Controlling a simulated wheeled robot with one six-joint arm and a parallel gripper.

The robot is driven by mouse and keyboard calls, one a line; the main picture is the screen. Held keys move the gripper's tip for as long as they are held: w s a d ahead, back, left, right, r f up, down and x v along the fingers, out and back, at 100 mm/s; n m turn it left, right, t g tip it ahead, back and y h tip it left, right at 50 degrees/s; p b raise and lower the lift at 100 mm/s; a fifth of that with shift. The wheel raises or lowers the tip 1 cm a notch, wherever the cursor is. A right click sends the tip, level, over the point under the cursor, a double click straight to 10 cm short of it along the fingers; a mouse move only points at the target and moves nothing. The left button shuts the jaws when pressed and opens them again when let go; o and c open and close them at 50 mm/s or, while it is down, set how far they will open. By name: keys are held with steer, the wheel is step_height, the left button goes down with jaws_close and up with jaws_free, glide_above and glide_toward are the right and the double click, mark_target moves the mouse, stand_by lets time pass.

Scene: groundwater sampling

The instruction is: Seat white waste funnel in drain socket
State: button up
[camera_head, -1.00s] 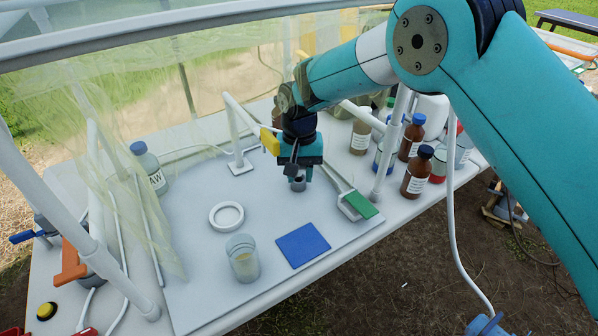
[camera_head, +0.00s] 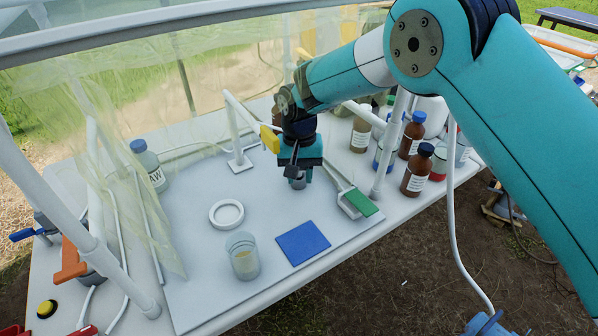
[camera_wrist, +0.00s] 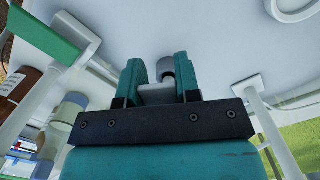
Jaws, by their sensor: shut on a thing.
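My gripper (camera_head: 299,178) hangs low over the right half of the grey work board. It is shut on a small pale piece (camera_wrist: 157,94), seen between the teal fingers in the wrist view; I take it for the white funnel, though its shape is mostly hidden. A short grey cylinder (camera_wrist: 167,69) shows just beyond the fingertips, and also below the gripper in the head view (camera_head: 298,184). I cannot tell whether it is part of the held piece. A white ring (camera_head: 226,214) lies flat to the left, apart from the gripper; it may be the drain socket.
A clear beaker (camera_head: 242,257) and a blue mat (camera_head: 302,243) are in front. A green-ended tool (camera_head: 360,203) lies right of the gripper. Brown bottles (camera_head: 416,172) and white posts stand at the right. A labelled bottle (camera_head: 148,166) and thin curtain are at the left.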

steer(key=shift+f+b, duration=0.7)
steer(key=shift+f, duration=0.8)
steer(key=o, duration=1)
steer(key=r, duration=0.7)
steer(key=shift+w+r+b, duration=0.2)
steer(key=shift+w+b, duration=0.15)
